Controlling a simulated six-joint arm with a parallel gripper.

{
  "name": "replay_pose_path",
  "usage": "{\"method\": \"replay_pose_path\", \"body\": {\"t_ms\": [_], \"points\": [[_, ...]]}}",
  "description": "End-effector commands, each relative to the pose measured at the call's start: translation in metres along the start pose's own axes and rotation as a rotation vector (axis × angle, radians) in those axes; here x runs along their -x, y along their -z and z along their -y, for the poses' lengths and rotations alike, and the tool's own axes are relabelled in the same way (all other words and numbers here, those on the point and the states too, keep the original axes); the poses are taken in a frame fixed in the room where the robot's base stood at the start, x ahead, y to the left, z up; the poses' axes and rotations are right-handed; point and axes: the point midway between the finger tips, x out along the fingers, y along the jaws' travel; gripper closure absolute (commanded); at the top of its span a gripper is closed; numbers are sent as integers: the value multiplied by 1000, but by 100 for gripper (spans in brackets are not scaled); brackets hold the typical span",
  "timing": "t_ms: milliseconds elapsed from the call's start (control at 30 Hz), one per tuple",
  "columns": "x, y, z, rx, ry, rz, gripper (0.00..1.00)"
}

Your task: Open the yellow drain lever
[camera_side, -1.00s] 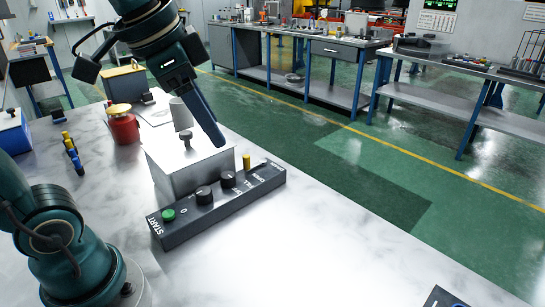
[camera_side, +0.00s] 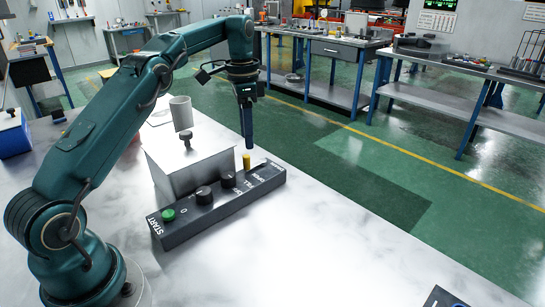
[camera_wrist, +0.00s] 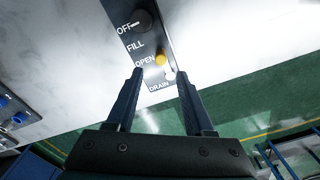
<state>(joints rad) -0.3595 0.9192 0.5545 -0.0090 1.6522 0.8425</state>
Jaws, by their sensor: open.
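The yellow drain lever (camera_side: 246,161) stands up at the far right end of the black control panel (camera_side: 215,206). In the wrist view the yellow lever (camera_wrist: 160,59) lies beside the word OPEN, just beyond and between my fingertips, with the DRAIN label nearer to me. My gripper (camera_side: 248,147) points down above the lever end of the panel. In the wrist view my gripper (camera_wrist: 160,78) has its two dark fingers spread apart with nothing between them. I cannot tell whether a fingertip touches the lever.
The panel also carries a green START button (camera_side: 168,215) and black knobs (camera_side: 204,195). A grey metal box (camera_side: 185,165) with a knob on top stands behind the panel. A grey cup (camera_side: 181,113) is behind it.

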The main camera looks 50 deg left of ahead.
Motion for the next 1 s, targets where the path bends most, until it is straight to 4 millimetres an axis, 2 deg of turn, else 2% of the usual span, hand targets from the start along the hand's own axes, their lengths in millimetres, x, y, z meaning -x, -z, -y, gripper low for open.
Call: {"method": "replay_pose_path", "body": {"t_ms": [33, 267, 700, 1000], "points": [[-7, -2, 1, 7, -14, 12, 47], [-18, -5, 2, 15, -22, 20, 47], [-56, -6, 1, 15, -21, 19, 47], [-61, -6, 1, 15, -19, 17, 47]]}}
